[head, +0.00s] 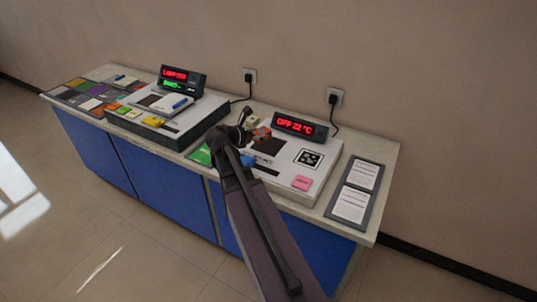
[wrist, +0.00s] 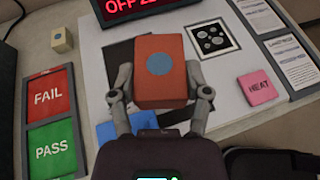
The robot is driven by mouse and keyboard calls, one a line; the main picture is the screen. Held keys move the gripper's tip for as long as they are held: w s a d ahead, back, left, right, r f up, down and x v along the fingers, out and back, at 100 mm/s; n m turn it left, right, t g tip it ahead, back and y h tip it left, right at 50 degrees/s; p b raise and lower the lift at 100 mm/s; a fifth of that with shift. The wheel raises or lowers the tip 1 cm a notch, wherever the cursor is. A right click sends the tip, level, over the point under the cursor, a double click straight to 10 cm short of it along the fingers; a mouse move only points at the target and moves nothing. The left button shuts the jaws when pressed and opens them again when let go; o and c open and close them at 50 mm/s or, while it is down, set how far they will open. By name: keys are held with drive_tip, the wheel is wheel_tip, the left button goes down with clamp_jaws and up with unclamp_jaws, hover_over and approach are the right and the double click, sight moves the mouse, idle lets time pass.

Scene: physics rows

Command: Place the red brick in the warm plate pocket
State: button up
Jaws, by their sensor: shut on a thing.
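The red brick (wrist: 160,52), orange-red with a blue dot on top, sits between the fingers of my gripper (wrist: 159,78) in the wrist view. The fingers press its two sides. In the head view the brick (head: 262,132) shows at the end of my arm, over the left part of the warm plate (head: 322,176). The plate is a white slab with dark rectangles (head: 270,147) on it. In the wrist view a dark rectangle (wrist: 118,52) is partly hidden behind the brick. I cannot tell the brick's height above the plate.
The display (head: 300,127) behind the plate reads OFF 22 °C. A pink HEAT block (wrist: 257,87) and a black-and-white marker (wrist: 212,39) are on the plate's right. FAIL (wrist: 48,95) and PASS (wrist: 51,149) cards lie left; a beige cube (wrist: 62,41) stands behind them.

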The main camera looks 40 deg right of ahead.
drive_tip(key=shift+m+g, duration=0.7)
drive_tip(key=s+f+b, duration=0.1)
drive_tip(key=f+b, duration=0.1)
drive_tip(key=s+a+f+b, duration=0.1)
drive_tip(key=s+f+b, duration=0.2)
drive_tip(key=f+b, duration=0.1)
drive_tip(key=f, duration=0.1)
drive_tip(key=shift+s+a, duration=0.2)
drive_tip(key=shift+a, duration=0.15)
drive_tip(key=shift+w+d, duration=0.1)
drive_tip(key=b, duration=0.1)
hover_over(266, 147)
drive_tip(key=shift+s+a+f, duration=0.35)
drive_tip(key=shift+a+f, duration=0.05)
drive_tip(key=shift+f, duration=0.3)
drive_tip(key=shift+w, duration=0.1)
drive_tip(key=shift+w+d, duration=0.15)
drive_tip(key=shift+w+d+f+b, duration=0.3)
drive_tip(key=shift+f+b, duration=0.2)
drive_tip(key=shift+b, duration=0.2)
drive_tip(key=shift+f+b, duration=1.35)
drive_tip(key=shift+f, duration=0.1)
